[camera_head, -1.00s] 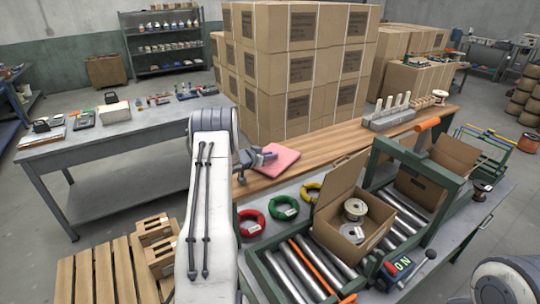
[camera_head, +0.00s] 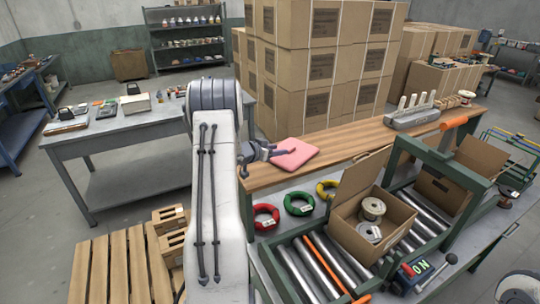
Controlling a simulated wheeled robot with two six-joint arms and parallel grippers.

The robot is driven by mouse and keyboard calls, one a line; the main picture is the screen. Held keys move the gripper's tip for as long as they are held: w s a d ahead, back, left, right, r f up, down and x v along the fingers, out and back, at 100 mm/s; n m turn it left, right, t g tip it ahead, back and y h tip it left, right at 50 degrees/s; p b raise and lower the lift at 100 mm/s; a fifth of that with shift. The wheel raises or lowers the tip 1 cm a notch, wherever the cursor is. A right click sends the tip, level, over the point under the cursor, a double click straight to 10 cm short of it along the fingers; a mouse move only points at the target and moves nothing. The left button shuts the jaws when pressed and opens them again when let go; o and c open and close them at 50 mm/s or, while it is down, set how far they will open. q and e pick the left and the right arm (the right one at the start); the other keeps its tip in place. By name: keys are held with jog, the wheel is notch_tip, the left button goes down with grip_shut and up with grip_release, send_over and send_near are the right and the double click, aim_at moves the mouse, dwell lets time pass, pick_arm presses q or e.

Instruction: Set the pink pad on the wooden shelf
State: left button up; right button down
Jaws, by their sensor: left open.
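The pink pad (camera_head: 296,154) lies flat on the wooden shelf (camera_head: 350,141), near its left end. My left gripper (camera_head: 275,153) is open, just left of the pad at its edge, with no pad lifted in it. Whether the fingertips touch the pad I cannot tell. My left arm covers the shelf's far left end. My right gripper is not in view; only a piece of my right arm shows at the bottom right corner.
Red (camera_head: 266,216), green (camera_head: 299,203) and yellow (camera_head: 327,189) coils lie on the bench below the shelf. An open carton (camera_head: 347,225) with spools stands on the rollers. Stacked cartons (camera_head: 310,75) rise behind the shelf. A grey rack with pegs (camera_head: 412,117) stands toward the shelf's right.

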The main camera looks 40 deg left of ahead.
pick_arm(q)
jog(key=b+v, duration=0.1)
jog(key=v, duration=0.4)
